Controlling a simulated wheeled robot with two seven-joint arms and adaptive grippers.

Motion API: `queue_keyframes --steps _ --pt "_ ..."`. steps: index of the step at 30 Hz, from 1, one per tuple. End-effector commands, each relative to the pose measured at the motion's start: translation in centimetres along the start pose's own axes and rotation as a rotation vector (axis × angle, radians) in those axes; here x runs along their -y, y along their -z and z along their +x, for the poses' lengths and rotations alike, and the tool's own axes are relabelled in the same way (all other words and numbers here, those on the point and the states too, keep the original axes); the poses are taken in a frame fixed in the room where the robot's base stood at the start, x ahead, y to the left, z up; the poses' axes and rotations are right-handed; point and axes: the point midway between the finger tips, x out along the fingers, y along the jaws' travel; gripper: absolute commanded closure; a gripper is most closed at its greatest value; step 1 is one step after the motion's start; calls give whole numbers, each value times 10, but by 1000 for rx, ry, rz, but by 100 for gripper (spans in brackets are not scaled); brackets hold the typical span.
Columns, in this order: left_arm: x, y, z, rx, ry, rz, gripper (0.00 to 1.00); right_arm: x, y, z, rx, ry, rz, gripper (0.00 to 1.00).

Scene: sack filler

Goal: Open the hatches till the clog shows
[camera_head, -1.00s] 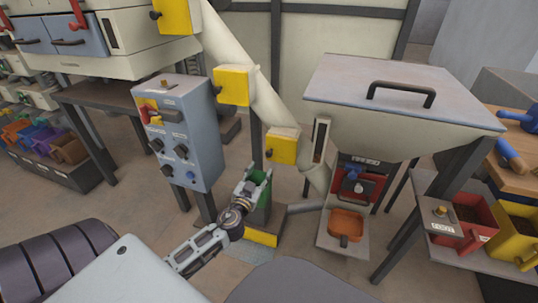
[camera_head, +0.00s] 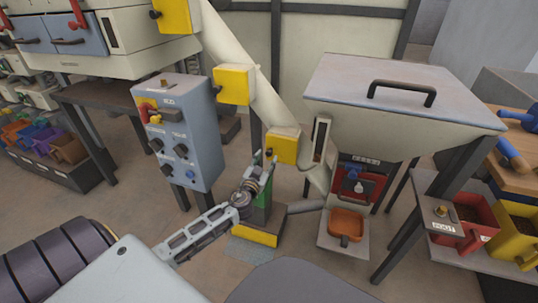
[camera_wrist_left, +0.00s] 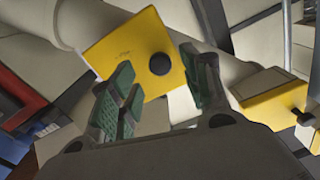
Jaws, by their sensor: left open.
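Three yellow hatches sit along the slanting cream pipe (camera_head: 226,42): a top one (camera_head: 174,15), a middle one (camera_head: 233,86) and a lowest one (camera_head: 284,148). Each lies flat against the pipe and looks closed; no clog shows. My left gripper (camera_head: 264,160) is open and empty, just left of the lowest hatch, its tips close to that hatch's left edge. In the left wrist view a yellow hatch (camera_wrist_left: 122,52) with a round black knob (camera_wrist_left: 160,64) lies ahead of the open fingers (camera_wrist_left: 163,85). Contact cannot be told. My right gripper is out of view.
A blue-grey control box (camera_head: 185,130) stands left of the pipe. A large hopper (camera_head: 400,115) with a black handle is at right, above an orange tray (camera_head: 346,224). A green and yellow stand (camera_head: 258,238) is below my gripper. Red and yellow bins stand far right.

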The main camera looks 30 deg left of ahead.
Motion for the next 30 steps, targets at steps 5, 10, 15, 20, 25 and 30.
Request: queue_keyframes --steps 5,10,15,20,25,30 --pt "0 0 14 -2 0 1 52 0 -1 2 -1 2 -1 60" --pt "0 0 26 -1 0 1 52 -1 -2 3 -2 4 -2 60" --pt "0 0 37 -1 0 1 52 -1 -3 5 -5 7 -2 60" --pt "0 0 45 -1 0 0 52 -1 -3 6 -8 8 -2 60" --pt "0 0 49 -1 1 0 52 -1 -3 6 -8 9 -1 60" --pt "0 0 49 0 0 0 52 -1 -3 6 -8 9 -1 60"
